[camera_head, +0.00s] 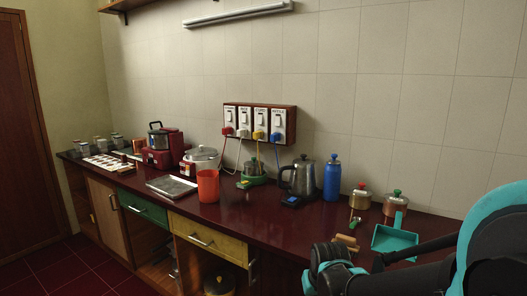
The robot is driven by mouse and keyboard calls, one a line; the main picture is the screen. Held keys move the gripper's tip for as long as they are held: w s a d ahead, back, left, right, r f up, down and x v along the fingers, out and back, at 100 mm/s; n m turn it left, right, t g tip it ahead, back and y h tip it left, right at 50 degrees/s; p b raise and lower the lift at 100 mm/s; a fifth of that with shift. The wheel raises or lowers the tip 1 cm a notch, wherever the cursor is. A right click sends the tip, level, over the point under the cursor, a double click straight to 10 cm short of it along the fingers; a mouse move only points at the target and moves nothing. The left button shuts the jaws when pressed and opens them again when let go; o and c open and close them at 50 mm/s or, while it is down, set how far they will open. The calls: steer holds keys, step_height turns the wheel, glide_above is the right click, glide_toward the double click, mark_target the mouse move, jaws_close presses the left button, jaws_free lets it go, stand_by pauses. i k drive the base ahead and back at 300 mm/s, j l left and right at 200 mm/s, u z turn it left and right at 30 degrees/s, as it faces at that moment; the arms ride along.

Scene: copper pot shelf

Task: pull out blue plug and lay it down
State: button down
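The blue plug (276,136) sits in the lower part of the rightmost socket of the wall panel (291,125). A cord runs down from it toward the dark kettle (302,177) on the counter. Beside it are a yellow plug (258,134), a white plug (242,133) and a red plug (228,130), each in its own socket. My dark and teal arm fills the lower right corner, well below and to the right of the panel.
The dark red counter (240,212) runs along the wall. A blue bottle (332,178), a red cup (208,186), copper pots (361,197) and a teal dustpan (394,238) stand or lie on it. A bare strip lies along the front, right of the cup.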

mark_target(274, 137)
steer(key=z, duration=0.6)
steer(key=j+z, duration=0.5)
steer(key=j, duration=0.15)
steer(key=j+z, duration=0.45)
steer(key=j, duration=0.2)
steer(key=k+j, duration=0.1)
steer(key=j, duration=0.35)
steer(key=k+j+z, duration=0.1)
steer(key=j, duration=0.3)
steer(key=k+j, duration=0.1)
steer(key=j, duration=0.35)
